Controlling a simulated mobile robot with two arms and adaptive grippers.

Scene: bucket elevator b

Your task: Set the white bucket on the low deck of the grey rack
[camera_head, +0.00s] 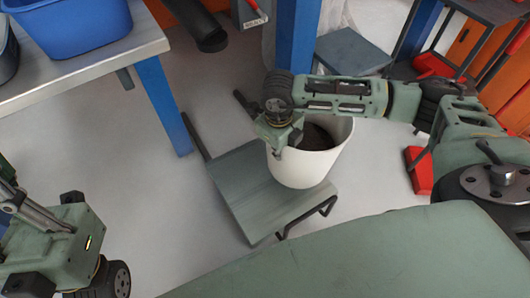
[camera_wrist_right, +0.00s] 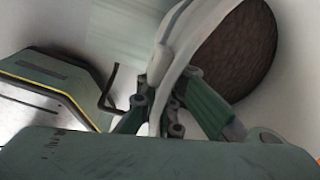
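The white bucket (camera_head: 300,172) with dark brown contents (camera_head: 318,137) is over the right part of a low grey deck (camera_head: 246,188) with dark tube ends. I cannot tell whether its base touches the deck. My right gripper (camera_head: 284,137) is at the bucket's left rim. In the right wrist view, the two fingers (camera_wrist_right: 155,108) close on the rim, one inside and one outside the bucket (camera_wrist_right: 186,40). The bucket looks slightly tilted. My left arm shows at the lower left of the head view, but its fingers do not show.
A table (camera_head: 90,65) with a blue tub (camera_head: 75,28) stands at the upper left on a blue leg. Another grey deck (camera_head: 350,50) lies at the back, next to a blue post (camera_head: 297,35). A red object (camera_head: 419,170) lies on the right. Pale floor is clear left of the near deck.

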